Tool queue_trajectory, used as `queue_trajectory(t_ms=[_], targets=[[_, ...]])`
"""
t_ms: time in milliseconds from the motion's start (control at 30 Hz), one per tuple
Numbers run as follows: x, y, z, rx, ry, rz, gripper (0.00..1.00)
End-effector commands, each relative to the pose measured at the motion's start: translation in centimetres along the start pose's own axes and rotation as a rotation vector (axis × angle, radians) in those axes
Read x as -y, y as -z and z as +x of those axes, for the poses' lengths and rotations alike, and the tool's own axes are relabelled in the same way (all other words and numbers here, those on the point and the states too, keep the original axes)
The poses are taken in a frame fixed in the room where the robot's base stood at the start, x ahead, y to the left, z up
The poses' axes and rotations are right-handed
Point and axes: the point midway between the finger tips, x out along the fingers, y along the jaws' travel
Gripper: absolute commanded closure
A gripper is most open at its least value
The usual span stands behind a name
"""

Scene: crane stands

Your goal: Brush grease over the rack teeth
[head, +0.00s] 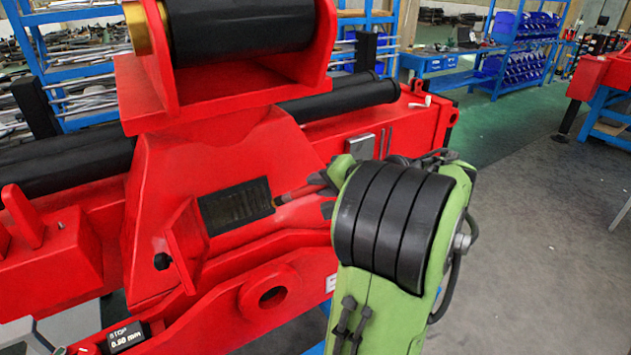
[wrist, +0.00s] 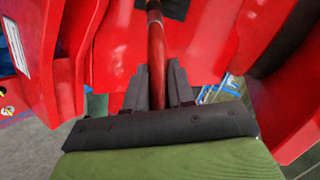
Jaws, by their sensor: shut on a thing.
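The rack teeth (head: 236,207) show as a dark ridged rectangle set into the red crane body in the head view. In the wrist view a dark patch (wrist: 175,8) at the top edge looks like part of the rack. My gripper (wrist: 158,78) is shut on the red handle of a brush (wrist: 156,45), which points away from me. In the head view the brush (head: 300,192) reaches left from my arm, its tip at the rack's right end. I cannot tell whether the bristles touch the teeth. My arm hides most of the gripper there.
The red crane body (head: 200,160) surrounds the rack, with a protruding red plate (head: 186,240) at its left and a lug with a hole (head: 270,298) below. Open grey floor (head: 540,220) lies to the right.

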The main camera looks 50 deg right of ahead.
Motion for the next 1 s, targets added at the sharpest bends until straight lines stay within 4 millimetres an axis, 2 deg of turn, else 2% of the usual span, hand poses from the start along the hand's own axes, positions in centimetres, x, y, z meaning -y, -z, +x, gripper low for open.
queue_trajectory(t_ms=[200, 567, 833, 1000], targets=[[-0.1, -0.4, -2.4, -0.003, 0.000, 0.000, 1.00], [-0.1, -0.5, -2.8, -0.001, -0.001, 0.000, 1.00], [-0.2, -0.9, -5.4, -0.003, 0.000, 0.001, 1.00], [-0.3, -1.1, -5.5, 0.000, 0.000, 0.000, 1.00]])
